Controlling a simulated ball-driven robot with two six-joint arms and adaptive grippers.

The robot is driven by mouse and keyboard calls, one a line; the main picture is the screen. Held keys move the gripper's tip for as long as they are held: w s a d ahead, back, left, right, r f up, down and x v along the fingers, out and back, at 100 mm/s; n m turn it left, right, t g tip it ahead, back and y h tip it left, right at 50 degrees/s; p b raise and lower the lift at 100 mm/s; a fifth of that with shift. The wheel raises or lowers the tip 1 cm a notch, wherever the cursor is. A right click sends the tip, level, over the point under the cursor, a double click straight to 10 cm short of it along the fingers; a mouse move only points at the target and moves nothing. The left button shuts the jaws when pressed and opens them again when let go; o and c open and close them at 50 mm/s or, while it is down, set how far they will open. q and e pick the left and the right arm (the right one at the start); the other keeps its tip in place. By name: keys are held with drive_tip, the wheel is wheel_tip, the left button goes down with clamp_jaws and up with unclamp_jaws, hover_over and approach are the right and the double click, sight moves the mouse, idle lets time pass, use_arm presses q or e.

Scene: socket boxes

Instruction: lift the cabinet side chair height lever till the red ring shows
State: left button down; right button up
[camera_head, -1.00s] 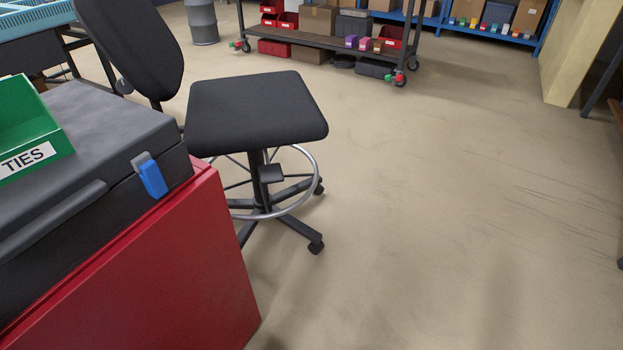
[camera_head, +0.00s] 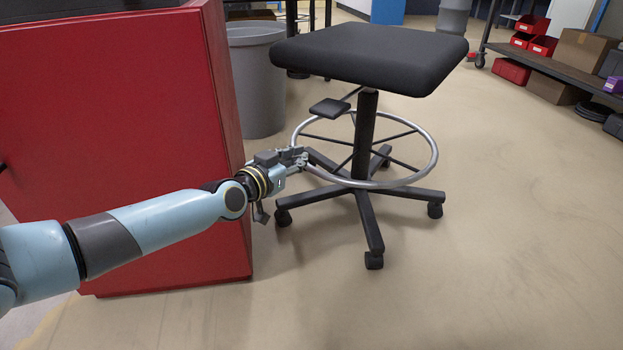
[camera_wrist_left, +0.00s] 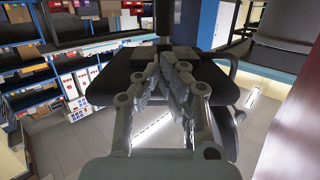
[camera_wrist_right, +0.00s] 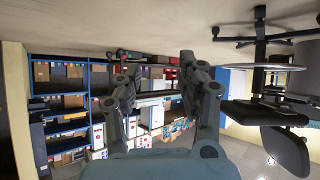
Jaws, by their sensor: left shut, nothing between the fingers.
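The black chair seat (camera_head: 370,55) stands on a dark column (camera_head: 365,140) with a metal foot ring (camera_head: 428,165). The height lever (camera_head: 330,108), a flat black paddle, sticks out from under the seat on the side toward the red cabinet (camera_head: 120,140). No red ring shows. My left gripper (camera_head: 300,156) is below and left of the lever, near the foot ring's left side; I cannot tell if it touches the ring. Its fingers (camera_wrist_left: 172,62) are shut and empty. My right gripper (camera_wrist_right: 158,65) is open and empty in its wrist view, with the chair (camera_wrist_right: 260,112) to its right.
A grey bin (camera_head: 256,80) stands behind the cabinet, left of the chair. The chair's wheeled base (camera_head: 370,225) spreads over the floor. A cart (camera_head: 550,70) with red bins and boxes is at the back right. The floor at the front right is clear.

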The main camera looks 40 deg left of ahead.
use_arm(q)
drive_tip(key=shift+t, duration=0.9)
drive_tip(key=w+r+b, duration=0.1)
drive_tip(key=w+r, duration=0.1)
drive_tip(key=w+r+b, duration=0.1)
drive_tip(key=shift+w+d+r+b, duration=0.15)
drive_tip(key=shift+d+r+b, duration=0.1)
drive_tip(key=shift+r+b, duration=0.05)
use_arm(e)
drive_tip(key=shift+t, duration=0.8)
drive_tip(key=w+r, duration=0.1)
drive_tip(key=w+a+r, duration=0.1)
drive_tip(key=r, duration=0.1)
drive_tip(key=shift+w+r, duration=0.2)
drive_tip(key=shift+r, duration=0.1)
drive_tip(key=shift+w+r, duration=0.1)
use_arm(q)
drive_tip(key=shift+w, duration=0.25)
use_arm(e)
drive_tip(key=shift+w+r, duration=0.2)
drive_tip(key=shift+w, duration=0.05)
use_arm(q)
drive_tip(key=shift+w+a+f, duration=0.1)
drive_tip(key=shift+w, duration=0.1)
use_arm(e)
drive_tip(key=shift+w+r+t, duration=0.2)
drive_tip(key=shift+t, duration=0.1)
